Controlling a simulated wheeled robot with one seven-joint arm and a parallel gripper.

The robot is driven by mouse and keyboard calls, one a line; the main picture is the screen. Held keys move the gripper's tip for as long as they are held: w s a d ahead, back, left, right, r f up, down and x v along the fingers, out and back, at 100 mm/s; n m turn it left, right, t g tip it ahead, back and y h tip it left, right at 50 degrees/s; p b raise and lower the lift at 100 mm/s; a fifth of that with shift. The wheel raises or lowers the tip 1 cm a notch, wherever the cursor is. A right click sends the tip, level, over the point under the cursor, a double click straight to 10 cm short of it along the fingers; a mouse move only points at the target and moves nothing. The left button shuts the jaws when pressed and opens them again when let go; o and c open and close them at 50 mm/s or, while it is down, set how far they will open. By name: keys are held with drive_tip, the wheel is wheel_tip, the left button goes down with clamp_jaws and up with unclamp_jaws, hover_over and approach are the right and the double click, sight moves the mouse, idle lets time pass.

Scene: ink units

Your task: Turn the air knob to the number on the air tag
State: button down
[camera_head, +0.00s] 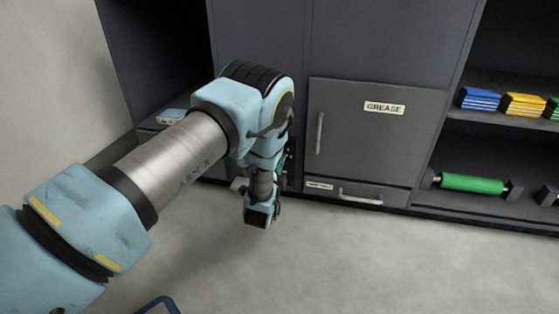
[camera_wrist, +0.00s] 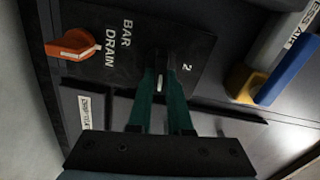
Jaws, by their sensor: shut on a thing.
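In the wrist view my gripper (camera_wrist: 161,80) has its two green fingers closed on a small dark knob with a white mark (camera_wrist: 160,84), which I take to be the air knob. The fingers hide most of the knob. It sits on a black panel (camera_wrist: 105,15) lettered "BAR" and "DRAIN", with a "2" to the right of the fingers. Other dial numbers are hidden or too dark to read. In the head view my gripper (camera_head: 262,205) is low in front of the cabinet, and my arm hides the knob. I cannot make out an air tag showing a number.
An orange knob (camera_wrist: 72,45) with a white pointer is beside "DRAIN". At right are a yellow part (camera_wrist: 243,83), a blue bar (camera_wrist: 288,70) and a label ending "ESS AIR". A grey door marked "GREASE" (camera_head: 350,140) is right of my arm.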

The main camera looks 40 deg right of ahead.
drive_tip(key=shift+f+m, duration=0.1)
drive_tip(key=shift+m, duration=0.8)
drive_tip(key=shift+a, duration=0.1)
drive_tip(key=c, duration=0.8)
unclamp_jaws()
drive_tip(key=shift+c, duration=0.2)
drive_tip(key=p+v, duration=0.4)
drive_tip(key=v, duration=0.6)
drive_tip(key=shift+s+a, duration=0.2)
drive_tip(key=shift+a, duration=0.1)
drive_tip(key=shift+f, duration=0.1)
